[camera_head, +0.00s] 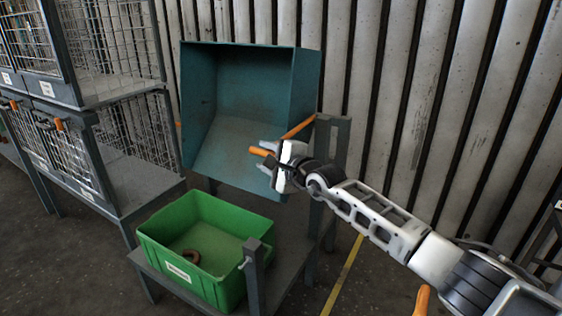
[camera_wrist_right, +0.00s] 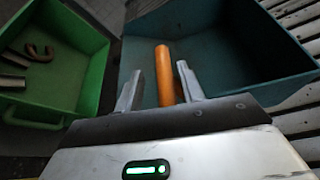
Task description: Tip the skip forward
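The teal skip (camera_head: 245,90) hangs tilted on its grey stand (camera_head: 335,150), with its open side facing me. It looks empty inside. An orange handle (camera_head: 262,152) sticks out near its right front edge; it also shows in the right wrist view (camera_wrist_right: 163,75). My right gripper (camera_head: 265,158) is at this handle. Its two fingers stand apart on either side of the handle, with a gap visible in the wrist view. A green bin (camera_head: 155,238) stands low in front of the skip and holds a few rusty curved pieces (camera_head: 192,256). My left gripper is not in view.
Grey wire-mesh cages (camera_head: 125,125) on a bench stand at the left. A grey post (camera_head: 254,270) rises beside the bin's right corner. A corrugated wall (camera_head: 400,100) closes the back. A yellow line (camera_head: 345,270) marks the floor at the right.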

